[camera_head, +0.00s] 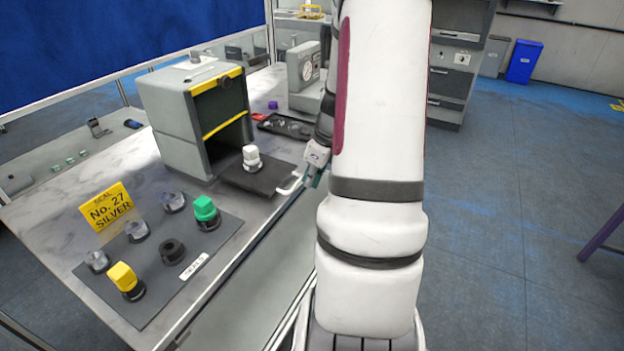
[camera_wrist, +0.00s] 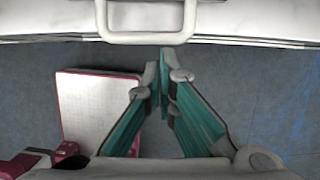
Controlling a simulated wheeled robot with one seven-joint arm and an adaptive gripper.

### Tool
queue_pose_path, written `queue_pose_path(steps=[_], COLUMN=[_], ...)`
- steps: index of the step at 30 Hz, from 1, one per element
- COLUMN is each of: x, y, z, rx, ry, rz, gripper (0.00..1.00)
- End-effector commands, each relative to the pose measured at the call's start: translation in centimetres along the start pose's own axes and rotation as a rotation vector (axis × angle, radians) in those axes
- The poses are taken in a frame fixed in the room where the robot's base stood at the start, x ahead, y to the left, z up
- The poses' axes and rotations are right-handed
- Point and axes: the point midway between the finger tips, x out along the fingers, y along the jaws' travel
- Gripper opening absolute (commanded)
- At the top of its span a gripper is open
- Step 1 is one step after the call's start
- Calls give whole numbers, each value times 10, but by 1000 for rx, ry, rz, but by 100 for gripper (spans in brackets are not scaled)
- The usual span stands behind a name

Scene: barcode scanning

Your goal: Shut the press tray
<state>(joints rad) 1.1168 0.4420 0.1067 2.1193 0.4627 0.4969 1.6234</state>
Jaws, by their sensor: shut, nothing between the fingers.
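The press (camera_head: 197,115) is a grey box with yellow-striped edges on the bench. Its dark tray (camera_head: 262,177) is pulled out of the opening toward the bench's front edge. A white object with a grey cap (camera_head: 252,158) stands on the tray. The tray's white handle (camera_head: 289,187) is at the tray's front; it also shows at the top of the wrist view (camera_wrist: 146,38). My gripper (camera_head: 314,178) is just right of the handle, largely hidden by my arm. In the wrist view its green-padded fingers (camera_wrist: 160,75) are shut and empty, slightly short of the handle, with a gap between.
A grey mat (camera_head: 200,245) holds several knobs and caps, one green, one yellow. A device with a dial (camera_head: 304,68) and a dark dish (camera_head: 285,126) are beyond the tray. Floor right of the bench is open.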

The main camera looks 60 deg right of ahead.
Motion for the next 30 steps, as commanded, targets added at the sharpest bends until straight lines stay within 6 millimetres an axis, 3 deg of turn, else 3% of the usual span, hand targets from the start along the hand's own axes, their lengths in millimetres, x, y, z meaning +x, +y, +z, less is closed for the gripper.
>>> queue_pose_path(steps=[8, 21, 30], x=[8, 37, 50], y=[0, -1, -1], z=[23, 116, 160], rx=[-6, -7, -3], ry=[0, 1, 1], rz=[2, 3, 4], gripper=[0, 0, 0])
